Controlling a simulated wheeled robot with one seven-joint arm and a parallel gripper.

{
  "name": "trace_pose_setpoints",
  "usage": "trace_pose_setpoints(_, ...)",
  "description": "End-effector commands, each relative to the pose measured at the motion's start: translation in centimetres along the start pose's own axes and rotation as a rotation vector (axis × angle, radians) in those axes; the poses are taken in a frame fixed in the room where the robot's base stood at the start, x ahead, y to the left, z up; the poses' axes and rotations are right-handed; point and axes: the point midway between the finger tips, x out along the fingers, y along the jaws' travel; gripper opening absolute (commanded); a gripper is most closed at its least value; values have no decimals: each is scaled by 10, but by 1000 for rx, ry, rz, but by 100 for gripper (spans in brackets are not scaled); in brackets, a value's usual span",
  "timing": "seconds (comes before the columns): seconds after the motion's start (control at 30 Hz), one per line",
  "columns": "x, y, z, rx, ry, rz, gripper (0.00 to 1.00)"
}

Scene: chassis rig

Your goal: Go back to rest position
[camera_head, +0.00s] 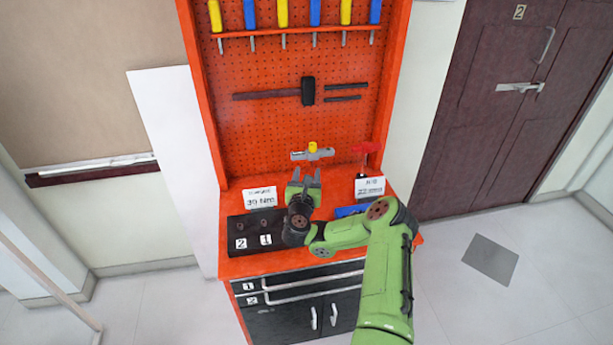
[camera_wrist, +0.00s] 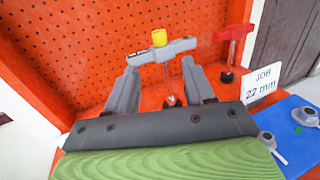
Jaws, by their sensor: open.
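My green arm reaches over an orange workbench (camera_head: 232,266). My gripper (camera_head: 305,180) is open, with its two grey fingers apart and pointing toward the pegboard. In the wrist view the gripper (camera_wrist: 157,82) shows nothing between its fingertips. A grey tool with a yellow knob (camera_head: 312,152) stands just beyond the fingers on a thin post. It also shows in the wrist view, where the grey tool (camera_wrist: 165,49) spans the gap behind the fingertips. I cannot tell whether a fingertip touches it.
A red tool (camera_head: 366,150) stands to the right, behind a white card (camera_head: 370,187). Another card (camera_head: 260,197) stands left, by a black tray (camera_head: 232,224) marked 2 and 1. A blue mat (camera_wrist: 290,140) lies right. The orange pegboard (camera_head: 275,70) rises behind, holding a hammer (camera_head: 308,91).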

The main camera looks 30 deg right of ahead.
Motion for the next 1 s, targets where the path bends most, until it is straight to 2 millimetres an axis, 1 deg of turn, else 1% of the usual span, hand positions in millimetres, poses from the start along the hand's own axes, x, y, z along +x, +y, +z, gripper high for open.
trace_pose_setpoints(0.23, 0, 0, 0, 0, 0, 1, 53)
trace_pose_setpoints(0.3, -1, 6, 5, -18, -11, 21, 53)
trace_pose_setpoints(0.37, -4, 23, 20, -76, -47, 83, 53)
trace_pose_setpoints(0.47, -22, 80, 64, -284, -167, 281, 53)
trace_pose_setpoints(0.5, -36, 108, 83, -398, -231, 380, 53)
trace_pose_setpoints(0.57, -63, 149, 106, -582, -334, 526, 53)
trace_pose_setpoints(0.6, -85, 174, 119, -714, -407, 622, 53)
trace_pose_setpoints(0.67, -124, 207, 134, -935, -528, 767, 53)
trace_pose_setpoints(0.7, -151, 223, 140, -1085, -607, 854, 53)
trace_pose_setpoints(0.73, -170, 231, 142, -1198, -665, 913, 53)
trace_pose_setpoints(0.77, -188, 237, 144, -1309, -720, 968, 53)
trace_pose_setpoints(0.8, -212, 241, 146, -1456, -789, 1034, 53)
trace_pose_setpoints(0.87, -245, 238, 146, -1672, -883, 1121, 53)
trace_pose_setpoints(0.9, -264, 232, 147, -1814, -938, 1169, 53)
trace_pose_setpoints(0.97, -289, 215, 149, -2016, -1003, 1232, 53)
trace_pose_setpoints(1.0, -304, 200, 152, -2146, -1037, 1268, 53)
